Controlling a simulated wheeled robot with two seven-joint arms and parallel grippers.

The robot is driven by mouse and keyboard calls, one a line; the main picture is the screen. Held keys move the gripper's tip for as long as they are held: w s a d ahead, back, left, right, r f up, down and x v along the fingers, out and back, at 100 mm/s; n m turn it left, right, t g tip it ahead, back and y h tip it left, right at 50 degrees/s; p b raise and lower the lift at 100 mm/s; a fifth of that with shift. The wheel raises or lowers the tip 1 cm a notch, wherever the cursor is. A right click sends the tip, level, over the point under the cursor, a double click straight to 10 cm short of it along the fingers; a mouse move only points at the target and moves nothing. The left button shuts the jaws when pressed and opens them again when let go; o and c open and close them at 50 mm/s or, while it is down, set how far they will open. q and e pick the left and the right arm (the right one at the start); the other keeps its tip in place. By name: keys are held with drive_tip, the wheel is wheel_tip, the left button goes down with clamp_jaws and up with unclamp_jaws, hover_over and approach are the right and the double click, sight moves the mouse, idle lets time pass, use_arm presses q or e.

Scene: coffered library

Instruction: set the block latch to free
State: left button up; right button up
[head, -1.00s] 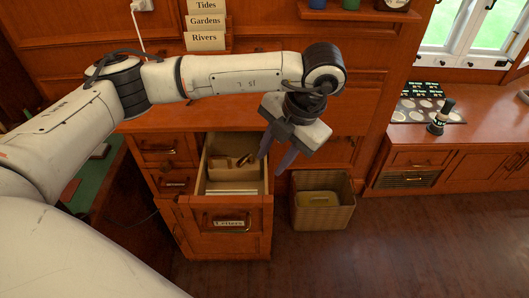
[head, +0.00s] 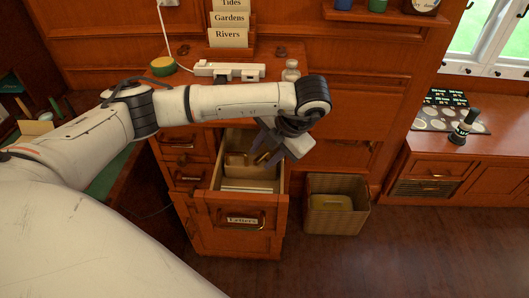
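I cannot make out a block latch for certain in the head view. My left gripper (head: 268,149) points down over the open drawer labelled Letters (head: 241,221). Its fingers look apart, with nothing seen between them, though the wrist partly covers them. A small brass-coloured piece (head: 263,157) shows inside the drawer close to the fingertips; I cannot tell whether they touch it. Pale dividers and papers (head: 247,188) also lie in the drawer. My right gripper is out of view.
A white power strip (head: 230,70), a small glass bottle (head: 291,70) and a round green-sided item (head: 163,67) are on the desk behind my arm. A wicker basket (head: 335,222) stands right of the drawer. A dark-handled item (head: 464,128) stands on the right counter. Floor at right is clear.

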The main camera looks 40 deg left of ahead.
use_arm(q)
clamp_jaws()
